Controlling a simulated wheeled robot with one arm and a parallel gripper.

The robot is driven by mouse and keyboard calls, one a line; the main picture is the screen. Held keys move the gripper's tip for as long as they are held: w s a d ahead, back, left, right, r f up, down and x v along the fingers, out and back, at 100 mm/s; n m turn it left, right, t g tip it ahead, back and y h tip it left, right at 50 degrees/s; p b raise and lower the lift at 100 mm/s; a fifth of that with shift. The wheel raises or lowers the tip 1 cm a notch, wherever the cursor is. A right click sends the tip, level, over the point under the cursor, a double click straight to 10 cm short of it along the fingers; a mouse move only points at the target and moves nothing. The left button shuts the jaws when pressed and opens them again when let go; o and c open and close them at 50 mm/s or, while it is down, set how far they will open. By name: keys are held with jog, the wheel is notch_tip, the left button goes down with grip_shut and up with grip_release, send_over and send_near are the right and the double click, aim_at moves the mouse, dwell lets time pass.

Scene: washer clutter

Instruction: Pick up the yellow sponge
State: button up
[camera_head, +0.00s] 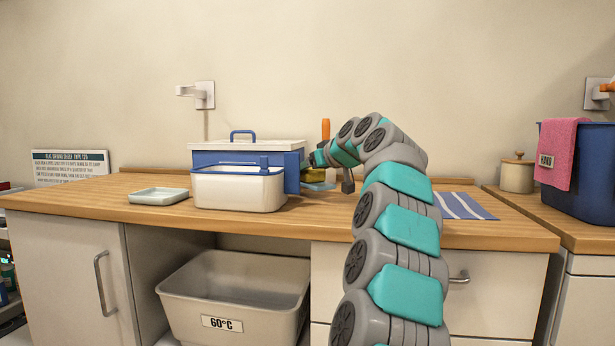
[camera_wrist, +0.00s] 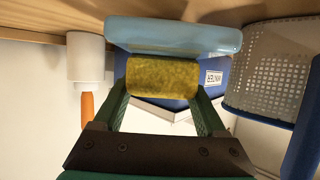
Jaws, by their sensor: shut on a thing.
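The yellow sponge (camera_wrist: 162,76) sits between the two green fingers of my gripper (camera_wrist: 161,92) in the wrist view, which appears upside down. My gripper is shut on the sponge. A pale blue dish (camera_wrist: 172,36) lies right by the sponge; whether they touch is unclear. In the head view the sponge (camera_head: 314,174) shows as a small yellow patch above the dish (camera_head: 319,186). My gripper (camera_head: 316,161) is there at the back of the counter, partly hidden by the arm.
A cream basin (camera_head: 238,192) stands left of my gripper, before a blue lidded box (camera_head: 292,160). An orange handle (camera_head: 326,129) rises behind. A shallow tray (camera_head: 158,196) lies at left, a striped cloth (camera_head: 462,206) at right. The front counter is mostly clear.

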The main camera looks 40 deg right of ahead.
jog(key=shift+r, duration=0.3)
jog(key=s+a, duration=0.1)
jog(key=s, duration=0.4)
jog(key=s+a+r+b, duration=0.1)
jog(key=s, duration=0.4)
jog(key=s+a, duration=0.2)
jog(key=s, duration=0.3)
jog(key=shift+s+r+b, duration=0.2)
jog(key=shift+s+b, duration=0.05)
jog(key=shift+b, duration=0.1)
jog(key=shift+s, duration=0.1)
